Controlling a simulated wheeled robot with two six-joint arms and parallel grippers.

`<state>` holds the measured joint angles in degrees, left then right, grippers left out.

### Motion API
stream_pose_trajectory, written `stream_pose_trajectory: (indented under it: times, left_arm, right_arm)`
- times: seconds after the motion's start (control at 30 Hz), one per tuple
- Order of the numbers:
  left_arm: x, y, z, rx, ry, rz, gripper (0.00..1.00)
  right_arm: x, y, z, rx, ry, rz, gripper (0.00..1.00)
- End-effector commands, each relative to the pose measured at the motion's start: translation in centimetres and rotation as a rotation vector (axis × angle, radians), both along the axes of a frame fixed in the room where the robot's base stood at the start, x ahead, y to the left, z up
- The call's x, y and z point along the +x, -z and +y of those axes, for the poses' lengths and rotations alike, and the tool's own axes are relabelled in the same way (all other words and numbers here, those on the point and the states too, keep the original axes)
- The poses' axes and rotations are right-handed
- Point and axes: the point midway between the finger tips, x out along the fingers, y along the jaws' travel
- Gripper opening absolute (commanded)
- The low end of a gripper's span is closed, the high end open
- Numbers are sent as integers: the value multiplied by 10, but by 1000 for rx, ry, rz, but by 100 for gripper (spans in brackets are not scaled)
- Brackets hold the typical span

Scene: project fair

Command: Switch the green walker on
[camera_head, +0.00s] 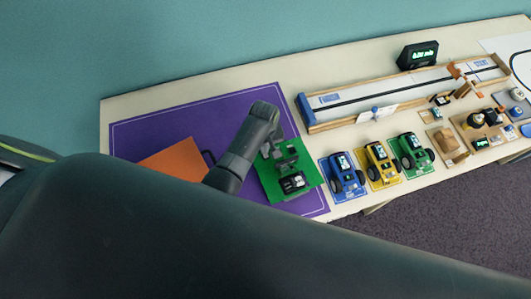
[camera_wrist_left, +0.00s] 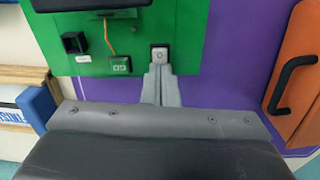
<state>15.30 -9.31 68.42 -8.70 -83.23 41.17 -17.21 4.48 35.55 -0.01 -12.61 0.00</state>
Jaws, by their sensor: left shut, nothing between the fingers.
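The green walker appears as a green plate (camera_head: 312,176) with a dark body and a small lit display on the purple mat. In the left wrist view, the green plate (camera_wrist_left: 190,30) carries a grey square switch (camera_wrist_left: 159,53), a black socket, a small green part and an orange wire. My left gripper (camera_head: 284,150) is over the plate. In the left wrist view its shut, empty fingertips (camera_wrist_left: 160,70) are right at the near edge of the switch. I cannot tell whether they touch it. My right gripper is not in view.
An orange panel (camera_head: 165,160) with a black handle lies left on the purple mat (camera_head: 135,135). Blue (camera_head: 343,180), yellow (camera_head: 379,165) and green (camera_head: 411,154) wheeled models stand to the right. A long wooden-edged track (camera_head: 345,105) lies behind them.

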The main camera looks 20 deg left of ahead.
Motion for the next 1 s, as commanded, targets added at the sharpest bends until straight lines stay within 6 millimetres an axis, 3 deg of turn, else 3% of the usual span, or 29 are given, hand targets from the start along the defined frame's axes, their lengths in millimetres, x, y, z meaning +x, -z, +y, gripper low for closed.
stream_pose_trajectory:
  times: [0.43, 1.0]
  left_arm:
    - [-2, -27, -1, -2, -1, 6, 0]
    - [-2, -66, -1, -2, -1, 3, 0]
  right_arm:
    - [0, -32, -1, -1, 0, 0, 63]
    - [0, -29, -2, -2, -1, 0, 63]
